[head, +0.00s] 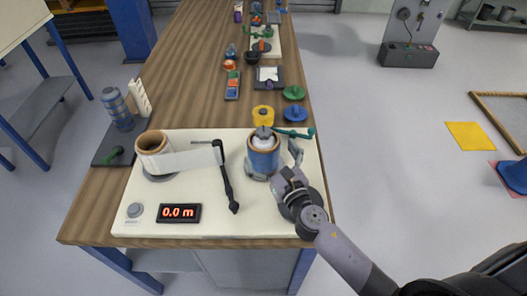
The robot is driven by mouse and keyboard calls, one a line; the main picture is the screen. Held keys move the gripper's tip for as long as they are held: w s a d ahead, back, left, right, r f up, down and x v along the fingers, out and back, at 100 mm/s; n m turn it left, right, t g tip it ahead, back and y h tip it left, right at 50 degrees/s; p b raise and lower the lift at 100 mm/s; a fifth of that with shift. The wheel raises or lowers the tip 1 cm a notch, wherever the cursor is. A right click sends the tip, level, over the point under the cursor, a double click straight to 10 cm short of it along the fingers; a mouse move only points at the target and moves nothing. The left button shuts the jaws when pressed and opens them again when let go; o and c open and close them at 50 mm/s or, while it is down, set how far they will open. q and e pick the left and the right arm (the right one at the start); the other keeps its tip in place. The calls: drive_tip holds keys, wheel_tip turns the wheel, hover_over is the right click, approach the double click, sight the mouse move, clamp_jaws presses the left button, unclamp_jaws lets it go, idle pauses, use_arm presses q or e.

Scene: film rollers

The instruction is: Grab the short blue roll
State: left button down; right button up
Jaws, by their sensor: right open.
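The short blue roll (264,160) stands upright on the right side of the cream board (180,222), with a brown rim and a pale core at its top. My right gripper (274,162) is open at the roll, with one finger at its right side and another low at its front left. I cannot tell whether the fingers touch it. My left gripper is out of view.
A brown-cored roll (153,147) with a pale strip, a black arm (226,178) and a display (179,213) reading 0.0 m are on the board. Yellow (263,115), blue (295,114) and green (294,92) pieces stand behind it. A bluish-grey stack (117,108) stands at left.

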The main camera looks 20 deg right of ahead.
sight(264, 142)
drive_tip(key=w, duration=0.4)
drive_tip(key=shift+w+a, duration=0.3)
drive_tip(key=shift+w, duration=0.05)
drive_tip(key=shift+s, duration=0.1)
drive_tip(key=shift+c, duration=0.6)
drive_tip(key=c, duration=1.2)
drive_tip(key=shift+r, duration=0.1)
drive_tip(key=shift+c, duration=0.4)
drive_tip(key=shift+r+p, duration=0.1)
drive_tip(key=shift+p, duration=0.25)
